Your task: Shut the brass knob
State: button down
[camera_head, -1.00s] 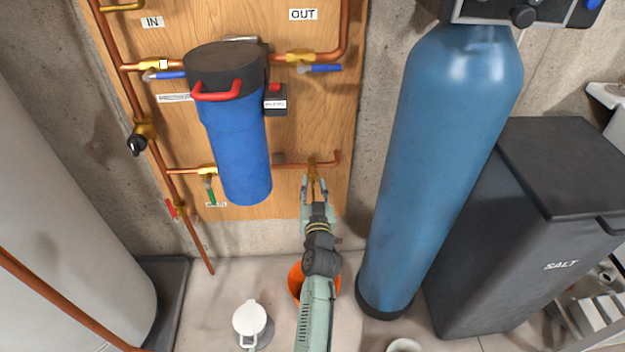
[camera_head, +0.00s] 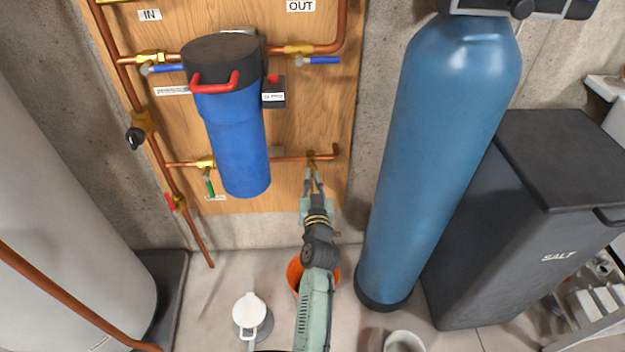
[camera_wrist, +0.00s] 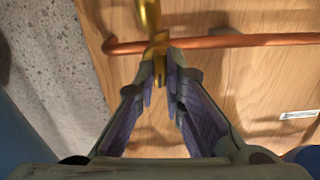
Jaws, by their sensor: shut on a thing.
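The brass knob (camera_head: 311,158) is on the short copper pipe low on the wooden board, right of the blue filter housing. In the wrist view its brass body (camera_wrist: 149,14) rises above the copper pipe, and a brass part (camera_wrist: 161,68) sits between my fingertips. My gripper (camera_head: 313,173) reaches up to it from below, its fingers drawn together at the tips. In the wrist view my gripper (camera_wrist: 161,60) is shut on the brass part. The fingertips hide some of it, and I cannot tell its exact turn.
The blue filter housing (camera_head: 232,135) hangs left of the knob. A tall blue tank (camera_head: 437,150) stands close on the right, with a dark salt bin (camera_head: 545,220) beyond. An orange bucket (camera_head: 294,276) and a white jug (camera_head: 250,314) stand on the floor below.

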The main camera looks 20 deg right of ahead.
jog(key=shift+m, duration=0.4)
jog(key=m, duration=0.3)
jog(key=shift+r+p, duration=0.1)
jog(key=shift+p, duration=0.25)
jog(key=m+p, duration=0.1)
jog(key=m, duration=0.3)
jog(key=shift+d+m, duration=0.1)
jog(key=shift+m, duration=0.2)
jog(key=m+p, duration=0.1)
jog(key=m, duration=0.3)
jog(key=shift+m+p, duration=0.75)
jog(key=shift+m, duration=1.55)
jog(key=c, duration=1.7)
grip_release()
jog(key=shift+f, duration=0.2)
